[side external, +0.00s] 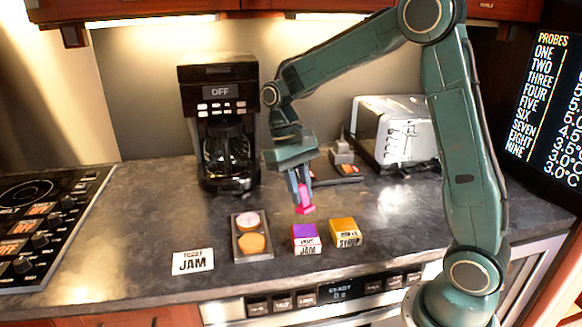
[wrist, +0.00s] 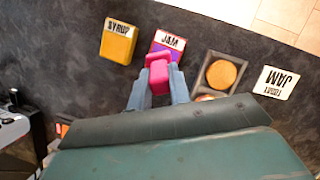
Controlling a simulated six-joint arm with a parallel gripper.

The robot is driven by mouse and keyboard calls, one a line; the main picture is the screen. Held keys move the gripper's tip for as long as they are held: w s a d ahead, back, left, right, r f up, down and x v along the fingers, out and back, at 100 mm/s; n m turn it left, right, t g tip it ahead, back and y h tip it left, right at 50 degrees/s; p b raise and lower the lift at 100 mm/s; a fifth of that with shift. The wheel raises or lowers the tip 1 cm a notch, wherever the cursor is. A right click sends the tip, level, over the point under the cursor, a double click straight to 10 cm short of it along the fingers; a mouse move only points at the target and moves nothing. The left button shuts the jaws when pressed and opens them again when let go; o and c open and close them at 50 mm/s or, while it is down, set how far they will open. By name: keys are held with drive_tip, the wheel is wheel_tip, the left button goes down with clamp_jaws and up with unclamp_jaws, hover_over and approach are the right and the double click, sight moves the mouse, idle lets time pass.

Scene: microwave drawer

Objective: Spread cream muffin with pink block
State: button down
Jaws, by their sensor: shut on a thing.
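My gripper (side external: 303,190) is shut on the pink block (side external: 305,208) and holds it above the counter, behind the jam box. In the wrist view the pink block (wrist: 157,73) sits between the fingertips. A dark tray (side external: 237,247) to the left holds two round muffins. The back one (side external: 248,219) has a pale cream-pink top. The front one (side external: 252,243) is plain orange-brown. In the wrist view the plain muffin (wrist: 221,73) shows clearly, while the pale one is mostly hidden behind my gripper.
A purple-topped jam box (side external: 306,238) and a yellow syrup box (side external: 345,233) stand right of the tray. A jam card (side external: 193,262) lies left. A coffee maker (side external: 222,125) and a toaster (side external: 395,130) stand behind. A stove (side external: 45,225) is at far left.

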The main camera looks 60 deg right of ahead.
sight(300, 206)
drive_tip(key=shift+f, duration=2)
drive_tip(key=shift+f, duration=0.45)
idle(0.5)
drive_tip(key=shift+r, duration=0.1)
drive_tip(key=shift+r, duration=3.45)
drive_tip(key=w+a+f, duration=0.1)
drive_tip(key=w, duration=0.3)
drive_tip(key=w+a+f, duration=0.1)
drive_tip(key=w, duration=0.3)
drive_tip(key=w+a+f, duration=0.1)
drive_tip(key=w, duration=0.3)
drive_tip(key=shift+a+f, duration=0.35)
drive_tip(key=shift+f, duration=0.05)
drive_tip(key=shift+r, duration=0.1)
